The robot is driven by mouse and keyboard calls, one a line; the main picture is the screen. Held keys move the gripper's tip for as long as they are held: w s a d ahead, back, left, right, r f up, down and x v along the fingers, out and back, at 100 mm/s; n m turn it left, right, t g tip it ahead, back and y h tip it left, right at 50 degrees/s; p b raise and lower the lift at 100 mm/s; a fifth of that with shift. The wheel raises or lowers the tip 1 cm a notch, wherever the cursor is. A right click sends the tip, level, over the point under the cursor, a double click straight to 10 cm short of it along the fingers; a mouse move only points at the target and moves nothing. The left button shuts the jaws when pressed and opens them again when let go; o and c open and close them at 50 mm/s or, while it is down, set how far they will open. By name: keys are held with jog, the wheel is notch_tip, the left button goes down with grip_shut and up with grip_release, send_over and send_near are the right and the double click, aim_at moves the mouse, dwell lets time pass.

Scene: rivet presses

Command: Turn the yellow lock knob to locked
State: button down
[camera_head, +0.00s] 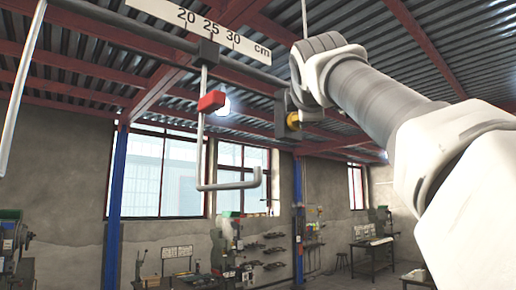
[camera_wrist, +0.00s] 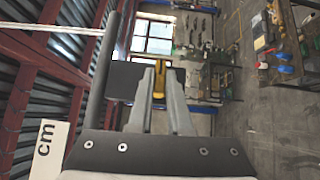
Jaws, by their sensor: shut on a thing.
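The yellow lock knob (camera_head: 293,120) sits on a dark box (camera_head: 281,115) at the right end of the overhead grey rail. In the wrist view the yellow knob (camera_wrist: 160,68) shows as a narrow strip between the two grey fingers of my gripper (camera_wrist: 160,80), and the dark box (camera_wrist: 122,80) is behind it. My gripper is shut on the knob. In the head view my arm comes in from the right and ends near the box. My fingers cannot be made out clearly there. The fingers hide part of the knob, and its turn angle is hard to tell.
A white scale plate (camera_head: 196,27) marked 20, 25, 30 cm is fixed along the rail. A red block (camera_head: 211,101) sits on a thin hanging rod with a hooked lower end (camera_head: 230,185). Workbenches (camera_head: 373,255) stand far below and behind.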

jog(key=shift+m+g, duration=0.3)
dwell(0.5)
jog(key=c, duration=0.8)
grip_release()
jog(key=shift+c, duration=0.2)
jog(key=s+a+b, duration=0.2)
jog(key=s+b, duration=0.1)
jog(key=s, duration=1.4)
jog(key=shift+a+r, duration=0.15)
jog(key=shift+a, duration=0.2)
